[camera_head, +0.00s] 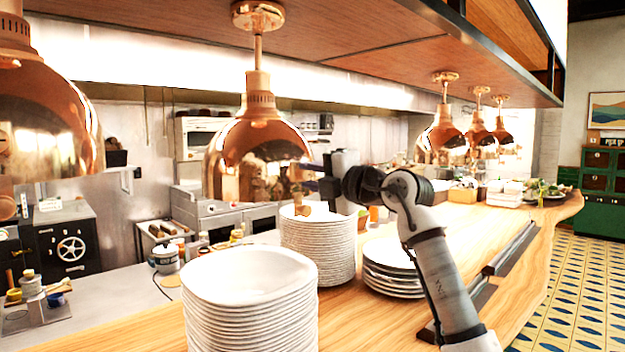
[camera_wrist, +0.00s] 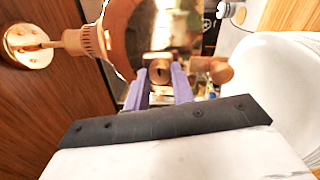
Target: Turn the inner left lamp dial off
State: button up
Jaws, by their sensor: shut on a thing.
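The copper lamp (camera_head: 258,150) hangs over the counter, second from the left. In the wrist view its copper shade (camera_wrist: 130,35) lies on its side, with its stem toward the left. A small copper dial (camera_wrist: 160,69) shows at the shade's lower edge, between my purple fingertips. My gripper (camera_wrist: 161,84) is shut on this dial. In the head view my gripper (camera_head: 316,185) reaches the shade's right side from the right; the dial's grip is too small to make out there. The dial's marking and setting cannot be read.
Plate stacks stand below the lamp: a near stack (camera_head: 250,275), a tall stack (camera_head: 318,248) and a low stack (camera_head: 392,268). Another copper lamp (camera_head: 45,125) hangs at the far left. Several lamps (camera_head: 443,138) hang further right. A wooden shelf (camera_head: 330,30) runs overhead.

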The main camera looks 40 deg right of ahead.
jog(key=shift+m, duration=0.3)
jog(key=o, duration=1)
jog(key=shift+s, duration=0.1)
jog(key=s+b, duration=0.1)
jog(key=s, duration=0.3)
jog(key=s+b, duration=0.2)
jog(key=s, duration=0.3)
jog(key=s+d+b, duration=0.1)
jog(key=s+b, duration=0.1)
jog(key=s, duration=0.2)
jog(key=shift+s+d+f, duration=0.1)
jog(key=shift+s+f, duration=0.15)
jog(key=shift+s, duration=0.1)
